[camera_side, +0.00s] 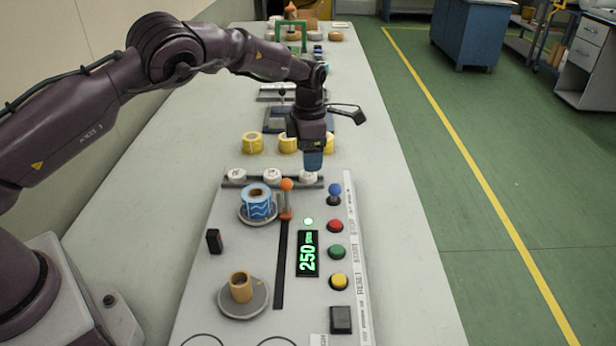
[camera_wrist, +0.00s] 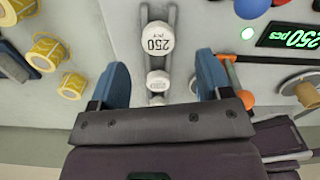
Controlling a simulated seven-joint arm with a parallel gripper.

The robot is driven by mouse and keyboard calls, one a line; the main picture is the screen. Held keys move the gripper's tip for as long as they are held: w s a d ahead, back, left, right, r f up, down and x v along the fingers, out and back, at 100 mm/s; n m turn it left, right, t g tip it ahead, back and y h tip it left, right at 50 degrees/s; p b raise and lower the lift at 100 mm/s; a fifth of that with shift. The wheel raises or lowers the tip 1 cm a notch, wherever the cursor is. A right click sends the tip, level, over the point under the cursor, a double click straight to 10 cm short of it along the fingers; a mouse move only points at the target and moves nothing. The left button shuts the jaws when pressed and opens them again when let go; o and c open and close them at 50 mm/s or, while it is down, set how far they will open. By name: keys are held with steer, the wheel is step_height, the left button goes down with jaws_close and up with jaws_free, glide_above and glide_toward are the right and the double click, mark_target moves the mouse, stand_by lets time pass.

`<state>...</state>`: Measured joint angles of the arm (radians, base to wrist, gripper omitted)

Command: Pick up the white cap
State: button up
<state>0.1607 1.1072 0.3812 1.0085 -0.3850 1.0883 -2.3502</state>
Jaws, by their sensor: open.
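Three white caps sit in a row on a dark rack at the far end of the panel: a left one (camera_side: 237,175), a middle one (camera_side: 272,175) and a right one (camera_side: 309,177). My gripper (camera_side: 313,166) points down just above the right cap and partly hides it. In the wrist view, my open gripper (camera_wrist: 161,60) has its two blue fingers spread wide with nothing held. A second cap (camera_wrist: 158,80) shows further back between the fingers.
An orange-knobbed lever (camera_side: 286,186) and a blue-and-white roll (camera_side: 257,204) stand left of my gripper. Several yellow rolls (camera_side: 252,143) lie behind the rack. A display (camera_side: 307,254) reads 250.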

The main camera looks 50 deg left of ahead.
mark_target(308, 178)
steer(key=shift+a+f, duration=0.15)
steer(key=shift+f, duration=2.5)
steer(key=c, duration=1)
